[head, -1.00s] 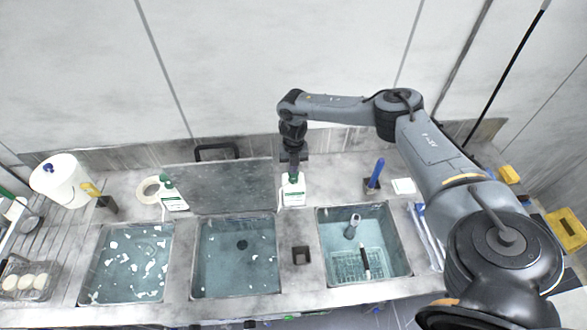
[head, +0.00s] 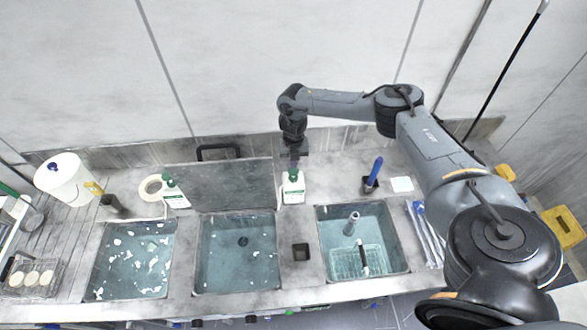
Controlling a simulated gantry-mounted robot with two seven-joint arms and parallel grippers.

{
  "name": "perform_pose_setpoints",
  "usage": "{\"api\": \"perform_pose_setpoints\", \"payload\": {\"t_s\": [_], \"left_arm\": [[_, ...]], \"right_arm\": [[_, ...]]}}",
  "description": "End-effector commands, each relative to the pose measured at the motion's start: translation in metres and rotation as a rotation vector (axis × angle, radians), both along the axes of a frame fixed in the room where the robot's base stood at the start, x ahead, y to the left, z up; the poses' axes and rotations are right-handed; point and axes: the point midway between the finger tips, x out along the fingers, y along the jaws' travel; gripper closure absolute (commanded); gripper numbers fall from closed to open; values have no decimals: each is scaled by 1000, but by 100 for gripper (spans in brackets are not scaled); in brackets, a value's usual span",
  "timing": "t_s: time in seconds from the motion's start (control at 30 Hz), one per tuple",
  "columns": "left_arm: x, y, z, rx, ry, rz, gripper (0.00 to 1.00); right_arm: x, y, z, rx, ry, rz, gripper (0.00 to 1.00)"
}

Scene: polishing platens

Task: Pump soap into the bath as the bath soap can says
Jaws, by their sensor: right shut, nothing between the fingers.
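A white soap bottle with a green pump top and label (head: 292,189) stands upright on the ledge behind the middle and right baths. My right gripper (head: 294,165) is shut and empty, pointing down right over its pump top; I cannot tell whether it touches the top. A second white bottle with a green top (head: 175,196) stands left of the upright panel. Three water-filled baths show: the left bath (head: 130,262) with white flecks, the middle bath (head: 237,258) with a dark drain, and the right bath (head: 378,224). The label text is too small to read. My left gripper is out of view.
A grey panel (head: 228,187) stands behind the middle bath. A wire basket (head: 352,262) lies in the right bath. A blue-handled tool (head: 374,172) stands in a holder. A tape roll (head: 151,187), white canister (head: 66,178) and rack of white discs (head: 32,277) are at left.

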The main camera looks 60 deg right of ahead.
Motion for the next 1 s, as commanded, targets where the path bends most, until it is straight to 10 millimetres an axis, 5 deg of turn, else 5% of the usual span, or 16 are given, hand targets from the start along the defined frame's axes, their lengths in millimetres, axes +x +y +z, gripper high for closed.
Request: {"api": "perform_pose_setpoints", "payload": {"t_s": [1.0], "left_arm": [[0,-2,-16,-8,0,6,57]], "right_arm": [[0,0,-26,0,0,0,100]]}}
